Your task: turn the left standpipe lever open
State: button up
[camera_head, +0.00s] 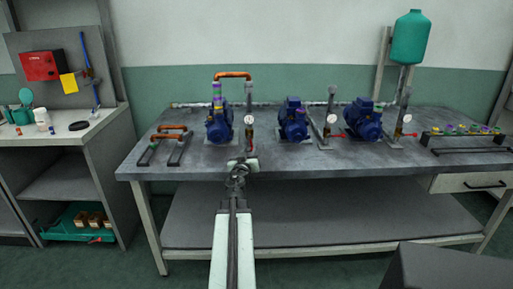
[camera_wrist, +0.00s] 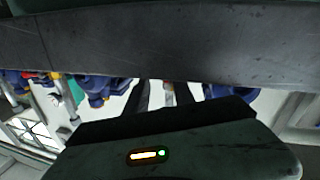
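The left standpipe (camera_head: 249,103) is a grey pipe with a round white gauge (camera_head: 249,119). It stands on the bench just right of the left blue pump (camera_head: 219,126), under a copper pipe bend (camera_head: 233,75). My gripper (camera_head: 241,164) is at the bench's front edge, in line with the standpipe's foot. In the wrist view two dark fingers (camera_wrist: 164,94) stand apart, with a pale and copper-coloured strip showing between them. I cannot tell whether they touch anything.
The middle standpipe (camera_head: 330,104) and right standpipe (camera_head: 403,106) have red levers near their feet. Blue pumps stand beside them. Loose pipe pieces (camera_head: 165,142) lie at left on the bench (camera_head: 300,158). A rack of coloured parts (camera_head: 465,131) is at right. A green tank (camera_head: 410,38) stands behind.

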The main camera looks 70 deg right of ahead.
jog(key=d, duration=0.2)
jog(key=w+d, duration=0.1)
jog(key=d, duration=0.1)
jog(key=shift+d, duration=0.15)
jog(key=shift+w, duration=0.15)
grip_shut()
dwell(1.1)
